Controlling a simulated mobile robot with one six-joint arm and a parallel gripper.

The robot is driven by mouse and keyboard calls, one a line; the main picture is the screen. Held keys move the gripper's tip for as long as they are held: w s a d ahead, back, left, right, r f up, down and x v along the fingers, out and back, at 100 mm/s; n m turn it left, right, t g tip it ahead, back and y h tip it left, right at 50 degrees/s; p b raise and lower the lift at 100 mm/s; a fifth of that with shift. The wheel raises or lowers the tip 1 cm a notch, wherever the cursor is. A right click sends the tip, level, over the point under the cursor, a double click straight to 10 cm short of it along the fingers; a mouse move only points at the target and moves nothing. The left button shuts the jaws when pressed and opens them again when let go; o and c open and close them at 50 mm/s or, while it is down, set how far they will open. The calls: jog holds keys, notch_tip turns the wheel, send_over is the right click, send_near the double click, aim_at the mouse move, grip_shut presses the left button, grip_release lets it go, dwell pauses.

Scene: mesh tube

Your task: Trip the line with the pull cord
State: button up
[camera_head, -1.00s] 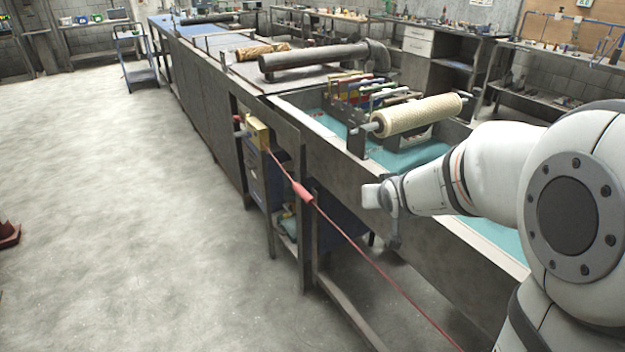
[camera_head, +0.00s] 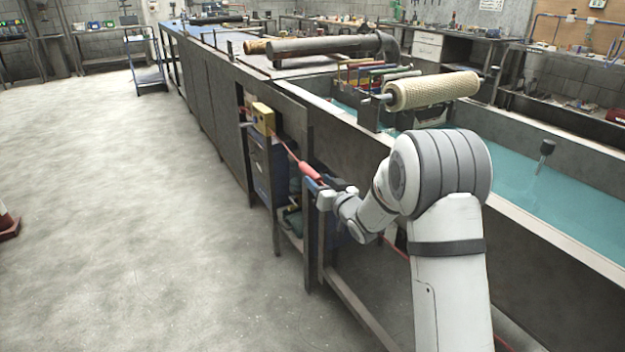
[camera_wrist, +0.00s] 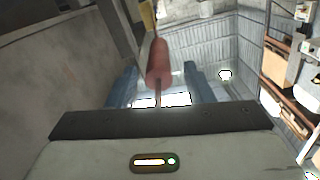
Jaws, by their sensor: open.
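A thin red pull cord (camera_head: 287,147) runs from a yellow switch box (camera_head: 263,117) on the side of the line, slanting down to the right. A thicker red grip (camera_head: 309,171) sits on the cord. My gripper (camera_head: 322,183) is at the lower end of this grip. In the wrist view the red grip (camera_wrist: 158,60) and cord lie between my two open blue-grey fingers (camera_wrist: 160,84), with a gap on each side. My arm hides part of the cord in the head view; it shows again below right.
The long tank of the line (camera_head: 350,141) with teal liquid runs close behind my gripper, with a mesh roll (camera_head: 432,91) above it. A post of the frame (camera_head: 311,245) stands just below my gripper.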

aim_at(314, 176)
jog(key=shift+x, duration=1.8)
grip_shut()
